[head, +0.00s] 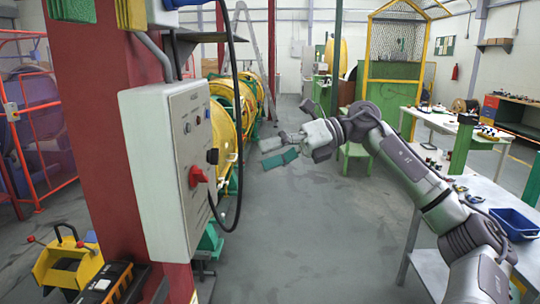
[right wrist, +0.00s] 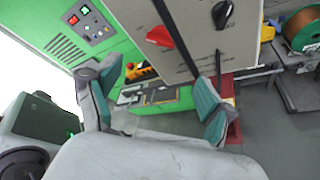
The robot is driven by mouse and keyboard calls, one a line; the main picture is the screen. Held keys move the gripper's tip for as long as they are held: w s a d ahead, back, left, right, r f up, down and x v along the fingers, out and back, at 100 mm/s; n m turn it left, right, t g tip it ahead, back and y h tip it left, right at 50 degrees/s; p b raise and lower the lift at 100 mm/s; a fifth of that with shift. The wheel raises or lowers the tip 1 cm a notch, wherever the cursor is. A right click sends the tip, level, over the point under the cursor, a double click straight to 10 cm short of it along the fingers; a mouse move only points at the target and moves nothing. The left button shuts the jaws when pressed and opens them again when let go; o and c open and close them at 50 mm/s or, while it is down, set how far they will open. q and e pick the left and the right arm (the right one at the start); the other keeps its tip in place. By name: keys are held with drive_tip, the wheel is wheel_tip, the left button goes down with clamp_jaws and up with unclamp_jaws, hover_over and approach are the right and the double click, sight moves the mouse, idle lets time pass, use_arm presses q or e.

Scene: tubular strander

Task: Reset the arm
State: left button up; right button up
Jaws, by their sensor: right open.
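My right arm (head: 405,165) reaches in from the lower right of the head view, bent at the elbow, with its forearm pointing left over the open floor. My right gripper (head: 278,157) is at its end, open and empty, with teal finger pads. It is right of the grey control box (head: 165,170) and apart from it. The box has a red rotary switch (head: 197,176). In the right wrist view the spread fingers (right wrist: 158,85) frame clear space, with the box face (right wrist: 190,55), red switch (right wrist: 160,37) and black knob (right wrist: 222,14) beyond. My left gripper is not in view.
A red column (head: 100,120) carries the box, and a black cable hangs beside it. Yellow strander rings (head: 222,130) stand behind. A workbench (head: 490,195) with a blue bin (head: 514,224) is at the right. The middle floor (head: 310,230) is clear.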

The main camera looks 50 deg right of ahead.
idle(0.6)
